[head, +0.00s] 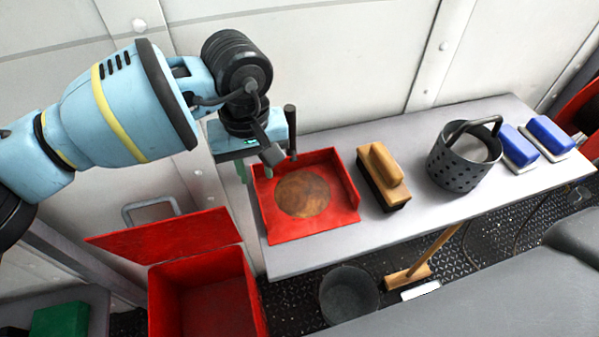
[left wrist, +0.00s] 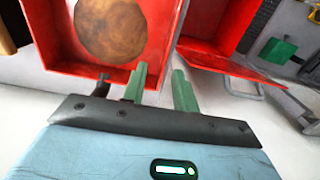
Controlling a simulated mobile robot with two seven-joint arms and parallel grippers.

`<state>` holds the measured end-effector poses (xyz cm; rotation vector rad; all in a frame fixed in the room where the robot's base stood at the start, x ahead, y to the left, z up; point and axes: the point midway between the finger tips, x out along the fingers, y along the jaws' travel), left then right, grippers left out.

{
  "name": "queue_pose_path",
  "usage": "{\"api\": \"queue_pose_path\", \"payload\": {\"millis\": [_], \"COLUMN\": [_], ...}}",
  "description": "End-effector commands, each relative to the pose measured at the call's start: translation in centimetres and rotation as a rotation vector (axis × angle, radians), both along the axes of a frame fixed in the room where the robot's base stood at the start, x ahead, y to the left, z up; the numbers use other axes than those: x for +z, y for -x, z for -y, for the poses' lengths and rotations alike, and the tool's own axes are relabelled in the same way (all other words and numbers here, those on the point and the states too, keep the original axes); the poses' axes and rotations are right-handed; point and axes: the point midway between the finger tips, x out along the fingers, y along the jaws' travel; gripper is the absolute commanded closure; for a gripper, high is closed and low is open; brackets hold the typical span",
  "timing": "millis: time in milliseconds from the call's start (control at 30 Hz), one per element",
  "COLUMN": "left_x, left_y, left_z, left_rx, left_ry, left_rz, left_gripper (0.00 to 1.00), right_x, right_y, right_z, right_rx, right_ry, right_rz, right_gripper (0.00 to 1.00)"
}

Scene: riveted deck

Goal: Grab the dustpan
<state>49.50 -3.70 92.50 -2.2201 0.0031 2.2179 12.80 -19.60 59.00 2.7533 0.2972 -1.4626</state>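The dustpan (head: 338,217) is a red, low-walled pan with a round brown patch on its floor. It lies at the left end of the grey bench, and it fills the upper left of the left wrist view (left wrist: 58,40). My left gripper (head: 249,175) is at the dustpan's back left corner. In the left wrist view its two green fingers (left wrist: 160,78) stand apart, close to a corner of the red wall. I cannot tell whether they touch it. The fingertips are partly hidden in the head view. My right gripper is not in view.
The grey bench (head: 440,215) also holds a wooden-handled brush (head: 384,175), a perforated metal bucket (head: 462,165) and two blue-topped brushes (head: 520,145). An open red box (head: 205,290) stands below, left of the bench. A dark bucket (head: 349,293) stands on the floor. A white wall is behind.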

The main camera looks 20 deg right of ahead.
Motion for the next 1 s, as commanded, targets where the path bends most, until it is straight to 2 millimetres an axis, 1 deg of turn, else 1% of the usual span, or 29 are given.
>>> {"api": "queue_pose_path", "payload": {"millis": [200,300,400,600,800,833,1000], "left_x": [-3.0,-4.0,-4.4,-4.4,-4.4,-4.4,-4.4], "left_y": [-0.1,0.0,-0.1,-0.1,-0.1,-0.1,-0.1], "left_z": [-0.5,-0.5,-0.5,-0.5,-0.5,-0.5,-0.5], "left_rx": [0.000,-0.001,-0.001,0.000,0.000,0.000,0.000], "left_ry": [0.000,0.001,0.001,0.001,0.001,0.001,0.001], "left_rz": [-0.002,-0.002,-0.001,-0.001,-0.001,-0.001,-0.001], "left_gripper": [0.71,0.71,0.71,0.71,0.97,1.00,1.00], "right_x": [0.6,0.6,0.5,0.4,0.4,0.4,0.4], "right_y": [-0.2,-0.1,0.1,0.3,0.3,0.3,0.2], "right_z": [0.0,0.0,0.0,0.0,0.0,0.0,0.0], "right_rx": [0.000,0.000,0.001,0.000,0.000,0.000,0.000], "right_ry": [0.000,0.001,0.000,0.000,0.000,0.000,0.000], "right_rz": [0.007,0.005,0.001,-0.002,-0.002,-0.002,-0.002], "right_gripper": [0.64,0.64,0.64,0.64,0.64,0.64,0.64]}}
